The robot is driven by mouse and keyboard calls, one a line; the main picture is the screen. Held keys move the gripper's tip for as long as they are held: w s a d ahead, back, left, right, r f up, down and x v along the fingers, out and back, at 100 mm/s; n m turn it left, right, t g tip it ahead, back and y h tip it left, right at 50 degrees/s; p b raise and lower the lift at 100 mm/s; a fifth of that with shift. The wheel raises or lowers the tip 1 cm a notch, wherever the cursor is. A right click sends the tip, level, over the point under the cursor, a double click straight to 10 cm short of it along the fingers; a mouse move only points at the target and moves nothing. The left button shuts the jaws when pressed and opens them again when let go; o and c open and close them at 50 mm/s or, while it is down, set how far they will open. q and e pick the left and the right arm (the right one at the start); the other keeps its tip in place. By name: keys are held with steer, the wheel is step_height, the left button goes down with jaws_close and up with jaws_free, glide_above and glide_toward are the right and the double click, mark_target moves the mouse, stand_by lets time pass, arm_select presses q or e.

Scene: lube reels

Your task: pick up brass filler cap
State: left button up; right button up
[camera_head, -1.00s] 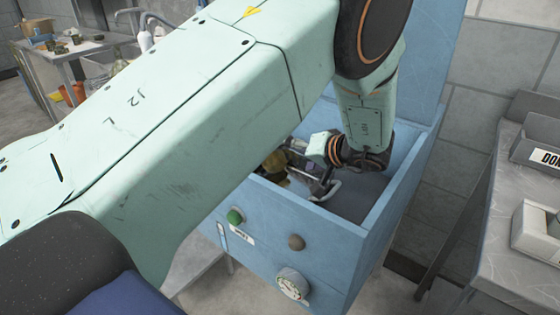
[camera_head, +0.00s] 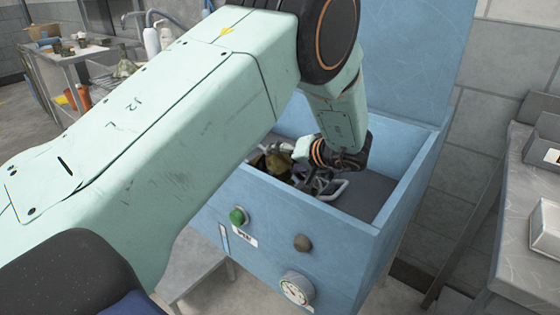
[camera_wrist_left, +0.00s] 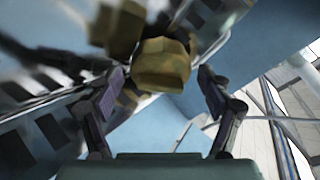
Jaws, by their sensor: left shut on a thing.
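A brass filler cap (camera_wrist_left: 160,66), dull yellow and worn, sits between the two fingers of my left gripper (camera_wrist_left: 161,78) in the left wrist view. The gripper is shut on it. In the head view my left gripper (camera_head: 318,180) is inside the blue open-topped box (camera_head: 398,190), its fingers partly hidden by the wrist and the box's front wall. Brass-coloured shapes (camera_head: 277,163) show just left of it; I cannot tell there which one is the cap. My right gripper is not in view.
The box's front carries a green button (camera_head: 238,216), a dark knob (camera_head: 302,242) and a dial gauge (camera_head: 296,288). Its raised back panel (camera_head: 420,60) stands behind the arm. A grey bench (camera_head: 515,215) with bins is at right. Another brass-coloured thing (camera_wrist_left: 116,28) is blurred nearby.

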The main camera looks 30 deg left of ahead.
arm_select(q)
steer(key=shift+a, duration=0.1)
steer(key=c, duration=1.3)
